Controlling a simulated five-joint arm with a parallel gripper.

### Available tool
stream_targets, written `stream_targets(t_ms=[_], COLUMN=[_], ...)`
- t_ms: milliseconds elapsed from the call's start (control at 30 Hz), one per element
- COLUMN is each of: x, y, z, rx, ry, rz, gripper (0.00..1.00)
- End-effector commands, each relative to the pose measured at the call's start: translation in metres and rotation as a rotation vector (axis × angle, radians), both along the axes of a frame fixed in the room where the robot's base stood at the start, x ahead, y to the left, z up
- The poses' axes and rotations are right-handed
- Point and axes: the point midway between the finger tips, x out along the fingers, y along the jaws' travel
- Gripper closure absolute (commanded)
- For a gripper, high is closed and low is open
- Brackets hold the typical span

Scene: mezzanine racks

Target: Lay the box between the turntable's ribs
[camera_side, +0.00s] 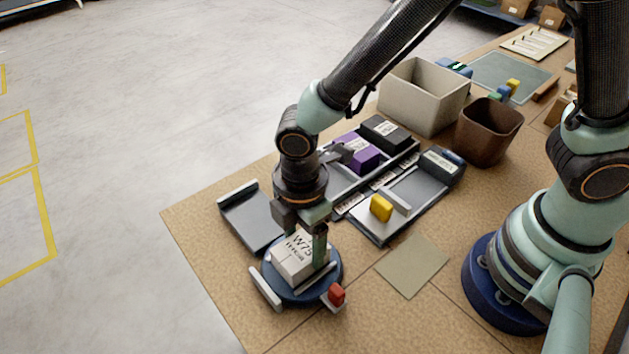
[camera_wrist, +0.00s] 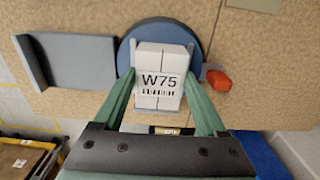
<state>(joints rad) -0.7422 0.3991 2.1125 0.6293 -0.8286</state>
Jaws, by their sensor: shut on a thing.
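A white box (camera_side: 294,263) marked W75 is between the green fingers of my gripper (camera_side: 303,245), over the blue round turntable (camera_side: 333,265) at the near end of the table. In the wrist view the box (camera_wrist: 160,68) covers the middle of the turntable (camera_wrist: 203,38), and both fingers of my gripper (camera_wrist: 159,80) press its sides. Pale grey ribs (camera_wrist: 190,52) show close beside the box, left and right. The box looks roughly in line with them. I cannot tell whether its underside touches the turntable.
A red knob (camera_side: 337,294) sits at the turntable's right edge. A grey tray (camera_side: 252,218) stands behind it. Beyond are a tray with a yellow block (camera_side: 381,208), a purple box (camera_side: 360,153), a beige bin (camera_side: 423,95) and a brown bin (camera_side: 488,128).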

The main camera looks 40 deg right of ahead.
Motion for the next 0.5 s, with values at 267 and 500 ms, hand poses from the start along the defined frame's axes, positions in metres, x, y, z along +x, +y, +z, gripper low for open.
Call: stream_targets(t_ms=[267,500], x=[0.0,0.0002], y=[0.0001,0.0002], z=[0.0001,0.0036], rx=[0.0,0.001], ry=[0.0,-0.001], rz=[0.0,0.0], gripper=[0.0,0.0])
